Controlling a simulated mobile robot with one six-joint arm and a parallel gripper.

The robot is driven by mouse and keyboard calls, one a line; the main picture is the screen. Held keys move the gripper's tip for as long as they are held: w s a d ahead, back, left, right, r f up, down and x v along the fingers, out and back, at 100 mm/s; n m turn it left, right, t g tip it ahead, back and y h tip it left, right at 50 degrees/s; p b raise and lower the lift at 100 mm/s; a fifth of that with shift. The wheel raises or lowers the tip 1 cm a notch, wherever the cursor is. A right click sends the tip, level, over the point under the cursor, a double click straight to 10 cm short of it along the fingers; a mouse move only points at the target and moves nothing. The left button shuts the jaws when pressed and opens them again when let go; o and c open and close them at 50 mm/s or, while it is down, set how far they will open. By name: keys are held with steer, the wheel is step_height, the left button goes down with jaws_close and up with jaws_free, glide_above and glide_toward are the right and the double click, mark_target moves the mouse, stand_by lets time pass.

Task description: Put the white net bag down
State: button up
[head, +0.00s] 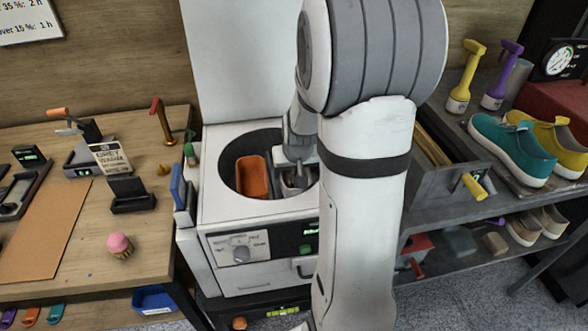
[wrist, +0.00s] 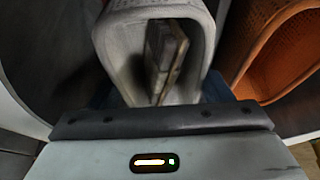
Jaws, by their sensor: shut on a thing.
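The white net bag (wrist: 115,60) fills the top middle of the wrist view, with its open mouth towards the camera and a flat pale thing inside it. My gripper (head: 297,176) reaches down into the round opening of a white washing machine (head: 225,208) in the head view. It is shut on the white net bag, which shows as a small pale patch in the drum (head: 230,172). The fingertips are mostly hidden. An orange net bag (head: 252,177) stands in the drum to the left of my gripper; it also shows at the right of the wrist view (wrist: 285,50).
A wooden table (head: 150,235) with tools and a pink-topped brush (head: 120,245) stands left of the machine. The raised lid (head: 240,60) stands behind the opening.

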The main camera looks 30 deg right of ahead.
steer(key=shift+f, duration=0.2)
steer(key=o, duration=1)
steer(key=shift+r, duration=0.1)
steer(key=shift+r, duration=0.55)
steer(key=v, duration=1.1)
steer(key=s+a, duration=0.3)
steer(key=s+a+n, duration=0.1)
steer(key=s+a, duration=0.1)
steer(key=a, duration=0.1)
steer(key=s+a+r+n, duration=0.1)
steer(key=s+a, duration=0.2)
steer(key=shift+s+a+g+y+p, duration=0.25)
steer(key=shift+s+g+y+p, duration=0.05)
steer(key=shift+g+y+p, duration=0.1)
steer(key=shift+n+g, duration=0.5)
steer(key=shift+n, duration=0.1)
steer(key=s+a, duration=0.1)
steer(key=s, duration=0.1)
steer(key=s+a, duration=0.1)
steer(key=s, duration=0.1)
steer(key=s+a, duration=0.1)
steer(key=s, duration=0.1)
steer(key=shift+s+a+f, duration=0.2)
steer(key=shift+s+f, duration=0.05)
